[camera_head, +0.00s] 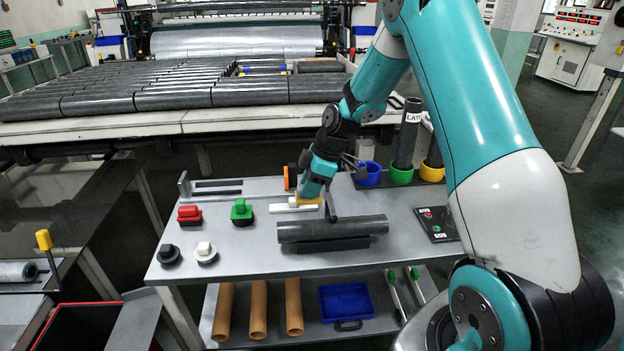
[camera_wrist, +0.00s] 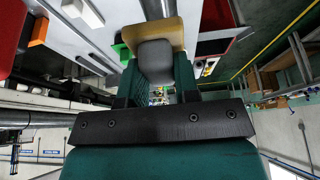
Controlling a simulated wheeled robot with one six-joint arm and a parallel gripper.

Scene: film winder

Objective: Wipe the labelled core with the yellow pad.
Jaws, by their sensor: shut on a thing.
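My gripper (camera_head: 313,188) is shut on the yellow pad (camera_head: 308,199), low over the rear middle of the grey table. In the wrist view the yellow pad (camera_wrist: 172,32) shows beyond a grey block (camera_wrist: 155,56) at the jaws. A white strip (camera_head: 291,208) lies just left of and under the pad; I cannot tell whether they touch. The labelled core (camera_head: 408,130) is a dark tube with a white label, standing upright in the green cup (camera_head: 401,175), right of my gripper and apart from it. The label is only partly readable.
A dark unlabelled-looking roll (camera_head: 345,228) lies on a cradle in front of my gripper. A blue cup (camera_head: 368,175) and a yellow cup (camera_head: 432,171) flank the green one. Red (camera_head: 189,214) and green (camera_head: 241,211) knobs stand at left. My arm crosses the right side.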

